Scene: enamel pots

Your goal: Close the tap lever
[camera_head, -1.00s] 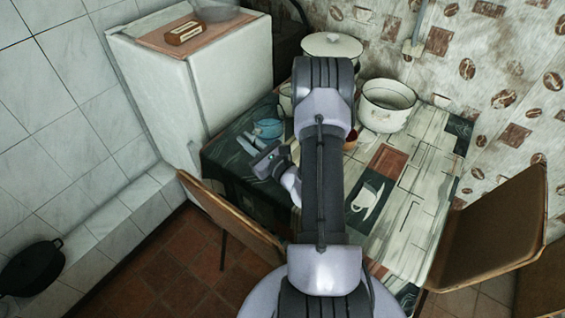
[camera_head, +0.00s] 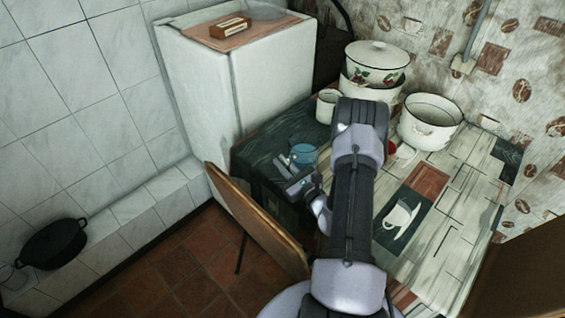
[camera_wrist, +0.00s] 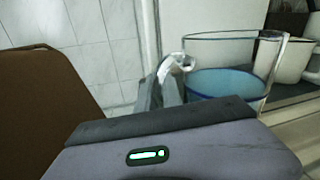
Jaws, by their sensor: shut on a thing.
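No tap or tap lever can be made out in either view. My gripper (camera_head: 289,170) is low over the left part of the table, beside a clear vessel with blue inside (camera_head: 303,155). In the wrist view my gripper's fingers (camera_wrist: 166,88) reach to the near left side of the clear vessel (camera_wrist: 228,84). A pale, curved, handle-like piece (camera_wrist: 178,63) shows at the fingertips. The fingers look closed on it, at the vessel's side. My gripper's own body hides the lower part of the grip.
A lidded pot (camera_head: 377,63), a white mug (camera_head: 327,106) and an open white pot (camera_head: 431,123) stand at the table's back. A white cabinet (camera_head: 205,90) is behind left. A brown chair (camera_head: 255,222) stands close in front. The table's right front (camera_head: 440,225) is clear.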

